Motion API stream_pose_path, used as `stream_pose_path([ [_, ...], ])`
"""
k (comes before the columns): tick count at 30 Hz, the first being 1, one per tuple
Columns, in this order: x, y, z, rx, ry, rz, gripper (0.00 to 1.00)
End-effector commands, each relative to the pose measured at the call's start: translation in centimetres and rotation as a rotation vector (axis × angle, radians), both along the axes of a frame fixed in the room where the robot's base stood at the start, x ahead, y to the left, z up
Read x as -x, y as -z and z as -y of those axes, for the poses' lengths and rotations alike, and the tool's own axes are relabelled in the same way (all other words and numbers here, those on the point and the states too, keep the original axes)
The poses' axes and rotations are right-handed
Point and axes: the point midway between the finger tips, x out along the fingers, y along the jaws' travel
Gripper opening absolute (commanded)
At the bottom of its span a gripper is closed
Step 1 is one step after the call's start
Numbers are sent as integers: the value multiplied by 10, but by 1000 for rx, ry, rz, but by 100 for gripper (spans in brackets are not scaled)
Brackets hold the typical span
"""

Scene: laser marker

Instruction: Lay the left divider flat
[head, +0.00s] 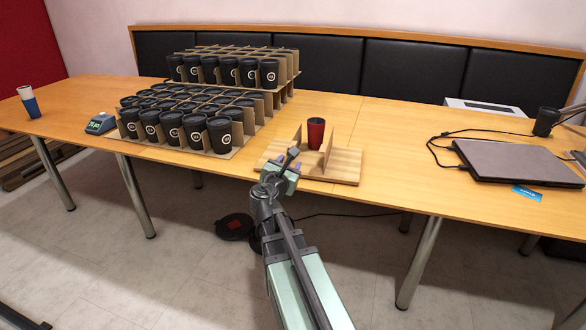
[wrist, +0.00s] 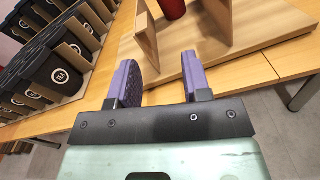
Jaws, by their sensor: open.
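A wooden board (head: 340,174) lies on the table and bears two thin upright dividers. The left divider (head: 297,138) stands on edge, and it also shows in the wrist view (wrist: 147,28). The right divider (head: 328,146) stands upright too, and it shows in the wrist view (wrist: 217,17). A red cup (head: 316,133) stands between them. My gripper (head: 292,157) is open at the near left part of the board. In the wrist view its purple fingers (wrist: 159,72) are apart, with the left divider's near end ahead of the gap. I cannot tell whether they touch it.
Rows of black cups in cardboard trays (head: 175,128) stand left of the board, with more on a raised tier (head: 230,72) behind. A laptop (head: 520,160) with cables lies at the right. The table (head: 395,150) is clear between the board and the laptop.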

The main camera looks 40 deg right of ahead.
Motion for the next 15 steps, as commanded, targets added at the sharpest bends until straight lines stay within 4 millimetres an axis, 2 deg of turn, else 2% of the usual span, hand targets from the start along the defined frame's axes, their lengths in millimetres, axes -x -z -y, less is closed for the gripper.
stream_pose_path([
  [1,-6,-9,-5,94,-47,-89,44],
  [3,-10,-11,-8,159,-81,-164,44],
  [8,-12,-11,-7,177,-82,-193,44],
  [11,-18,-11,0,175,-81,-192,44],
  [15,-37,-11,24,173,-79,-191,44],
])
